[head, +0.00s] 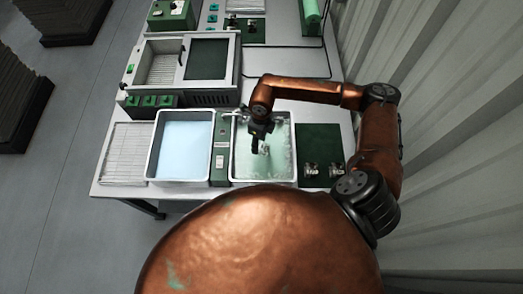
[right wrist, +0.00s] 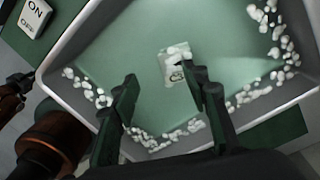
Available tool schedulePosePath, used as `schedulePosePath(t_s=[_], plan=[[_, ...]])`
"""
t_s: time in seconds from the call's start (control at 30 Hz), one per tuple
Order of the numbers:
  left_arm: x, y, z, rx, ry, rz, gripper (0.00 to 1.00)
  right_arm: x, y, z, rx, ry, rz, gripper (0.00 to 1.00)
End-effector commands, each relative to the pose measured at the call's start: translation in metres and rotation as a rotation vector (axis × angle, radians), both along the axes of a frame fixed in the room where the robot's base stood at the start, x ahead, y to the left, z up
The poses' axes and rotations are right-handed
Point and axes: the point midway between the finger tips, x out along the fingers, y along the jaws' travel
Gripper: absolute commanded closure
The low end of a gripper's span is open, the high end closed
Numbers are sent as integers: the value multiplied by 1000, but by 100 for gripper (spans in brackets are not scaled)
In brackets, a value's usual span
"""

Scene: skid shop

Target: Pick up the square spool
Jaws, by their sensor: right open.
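A small pale, blocky piece, seemingly the square spool (right wrist: 173,70), lies in the right-hand basin (head: 292,160) of greenish liquid, with white foam on it. In the head view it is a small light spot (head: 265,149) beside the fingers. My right gripper (head: 257,147) reaches down into this basin. In the right wrist view its two dark fingers (right wrist: 163,82) are spread, and the piece shows beyond the tips, closer to the right finger, which overlaps its edge. I cannot tell if they touch. Nothing is held. My left gripper is out of view.
White foam (right wrist: 275,45) lines the basin walls. A blue-liquid basin (head: 182,116) stands to its left, with an ON/OFF switch panel (head: 220,150) between. A green mat (head: 319,138) with metal parts (head: 312,170) lies right. A glass-fronted cabinet (head: 208,60) stands behind.

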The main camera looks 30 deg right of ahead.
Motion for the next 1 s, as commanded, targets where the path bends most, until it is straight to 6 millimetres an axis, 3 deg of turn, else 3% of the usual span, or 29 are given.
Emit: schedulePosePath(t_s=[0.03,0.13,0.47,0.73,1.0], plan=[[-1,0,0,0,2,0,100,0,-12,-1,-39,-13,14,58],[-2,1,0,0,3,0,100,1,-21,-8,-71,-23,27,58],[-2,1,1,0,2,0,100,1,-21,-38,-70,-21,26,58],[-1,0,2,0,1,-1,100,2,-21,-76,-68,-21,27,58],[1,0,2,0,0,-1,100,3,-22,-79,-68,-23,27,59]])
